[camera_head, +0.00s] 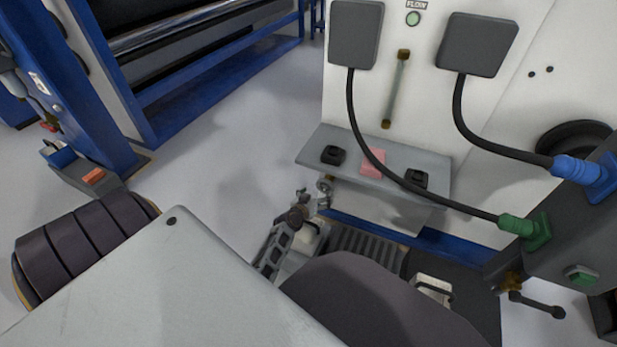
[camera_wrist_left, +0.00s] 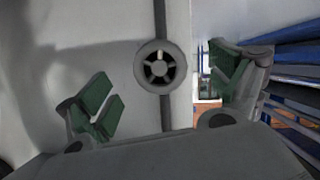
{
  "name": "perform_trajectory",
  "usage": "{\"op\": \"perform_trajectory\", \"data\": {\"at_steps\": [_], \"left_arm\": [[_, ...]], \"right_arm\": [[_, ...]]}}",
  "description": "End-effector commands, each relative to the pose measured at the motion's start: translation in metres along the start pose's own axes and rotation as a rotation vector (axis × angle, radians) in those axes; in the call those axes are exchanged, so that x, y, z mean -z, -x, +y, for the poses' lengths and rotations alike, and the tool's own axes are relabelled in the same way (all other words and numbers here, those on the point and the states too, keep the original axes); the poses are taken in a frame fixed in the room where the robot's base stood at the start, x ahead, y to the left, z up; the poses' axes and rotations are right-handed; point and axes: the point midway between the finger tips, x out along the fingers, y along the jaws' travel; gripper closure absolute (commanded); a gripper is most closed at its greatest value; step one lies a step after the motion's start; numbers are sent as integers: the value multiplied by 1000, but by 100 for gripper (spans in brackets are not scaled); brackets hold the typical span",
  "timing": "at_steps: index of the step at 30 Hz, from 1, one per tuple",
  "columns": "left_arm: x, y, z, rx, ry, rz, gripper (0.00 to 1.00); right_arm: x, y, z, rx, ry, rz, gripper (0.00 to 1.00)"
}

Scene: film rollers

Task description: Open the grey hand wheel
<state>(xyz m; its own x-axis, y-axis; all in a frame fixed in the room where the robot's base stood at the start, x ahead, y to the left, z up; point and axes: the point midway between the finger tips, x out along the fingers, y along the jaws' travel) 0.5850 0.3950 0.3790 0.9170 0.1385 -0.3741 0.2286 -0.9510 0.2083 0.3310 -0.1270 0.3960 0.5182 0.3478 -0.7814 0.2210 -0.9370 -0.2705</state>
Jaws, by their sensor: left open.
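The grey hand wheel (camera_wrist_left: 159,68) shows in the left wrist view as a small spoked wheel with a pale mark near its hub. It is mounted on a dark vertical pipe against a pale panel. My left gripper (camera_wrist_left: 165,92) is open, with its green-padded fingers apart on either side of the wheel in the picture. No contact with the wheel shows. In the head view, my left gripper (camera_head: 301,207) is beside a small round grey part (camera_head: 325,185) under the shelf, probably the wheel, partly hidden. My right gripper is not in view.
A grey shelf (camera_head: 310,154) with black knobs and a pink block juts from the white cabinet (camera_head: 435,107) above the gripper. Black cables with green and blue plugs (camera_head: 578,171) hang at right. Blue machinery (camera_head: 225,70) stands at back left. Open floor lies between.

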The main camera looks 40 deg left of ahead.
Motion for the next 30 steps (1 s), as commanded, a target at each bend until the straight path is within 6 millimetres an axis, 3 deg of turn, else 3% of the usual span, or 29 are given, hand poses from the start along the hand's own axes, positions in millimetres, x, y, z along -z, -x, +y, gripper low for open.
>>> {"op": "perform_trajectory", "data": {"at_steps": [21,30], "left_arm": [[-21,53,-5,0,-2,0,7],[-25,64,-6,0,0,1,7]], "right_arm": [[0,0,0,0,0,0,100],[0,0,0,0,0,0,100]]}}
